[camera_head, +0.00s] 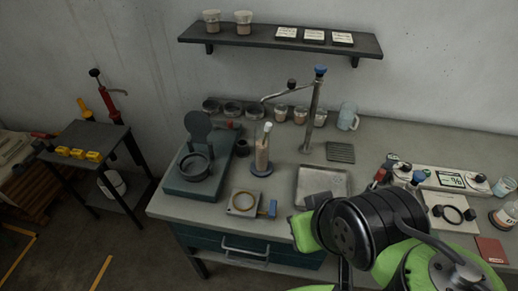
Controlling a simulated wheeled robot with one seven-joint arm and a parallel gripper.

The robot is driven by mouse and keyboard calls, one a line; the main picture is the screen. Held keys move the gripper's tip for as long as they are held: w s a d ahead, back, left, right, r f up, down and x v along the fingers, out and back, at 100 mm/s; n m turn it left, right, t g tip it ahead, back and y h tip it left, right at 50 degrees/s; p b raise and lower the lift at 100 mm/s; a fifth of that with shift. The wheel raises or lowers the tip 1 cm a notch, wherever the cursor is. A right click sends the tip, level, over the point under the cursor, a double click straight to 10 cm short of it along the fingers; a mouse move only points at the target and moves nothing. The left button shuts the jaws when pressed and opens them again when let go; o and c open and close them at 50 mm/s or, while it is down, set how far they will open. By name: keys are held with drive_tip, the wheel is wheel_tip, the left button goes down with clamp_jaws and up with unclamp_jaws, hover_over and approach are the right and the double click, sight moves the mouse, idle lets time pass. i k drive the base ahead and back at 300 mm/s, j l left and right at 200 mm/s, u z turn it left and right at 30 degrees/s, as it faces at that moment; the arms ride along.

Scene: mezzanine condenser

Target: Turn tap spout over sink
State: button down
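The tap is a tall metal post (313,115) with a blue knob on top, standing upright on the bench behind the sink. Its thin spout (285,92) reaches out to the left from near the top, and its downturned end hangs left of the sink, over the bench. The sink (311,179) is a shallow, pale metal basin in the bench top, to the front of the post. My black and green arm links cover the sink's front right corner. My gripper's fingers do not show in this view.
A bottle on a round blue base (262,158) stands left of the sink. Several cups line the back, with a clear jug (347,117) right of the tap. A wall shelf (280,40) hangs above. Instruments (440,180) crowd the right side.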

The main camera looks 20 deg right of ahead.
sight(291, 83)
drive_tip(key=i+j+z, duration=0.15)
drive_tip(key=j, duration=0.2)
drive_tip(key=i+j+z, duration=0.1)
drive_tip(key=j, duration=0.25)
drive_tip(key=i+j+z, duration=0.15)
drive_tip(key=j, duration=0.25)
drive_tip(key=i, duration=0.1)
